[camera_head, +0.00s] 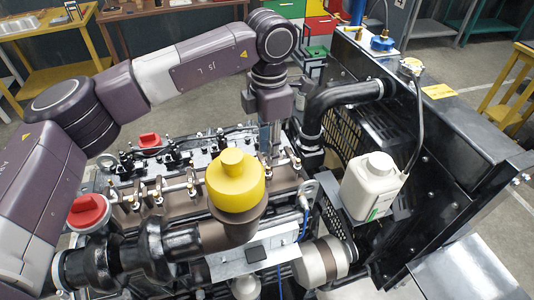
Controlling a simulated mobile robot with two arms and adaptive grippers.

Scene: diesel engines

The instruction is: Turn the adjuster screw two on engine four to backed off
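The engine (205,235) fills the lower middle of the head view, with its top open. A row of rocker parts (160,192) with small metal pieces runs across its top; the adjuster screws there are too small to tell apart, and I cannot tell which is number two. My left gripper (272,152) points down over the right end of that row, behind the yellow cap. Its fingertips are small and partly lost among the engine parts, so I cannot tell whether they touch a screw or are open. My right gripper is out of view.
A yellow round cap (235,178) stands up in front of the rocker row. Red caps (88,211) sit at the left. A black pipe (340,97), a white bottle (372,186) and the black radiator frame (470,165) crowd the right. Yellow-legged benches (45,35) stand behind.

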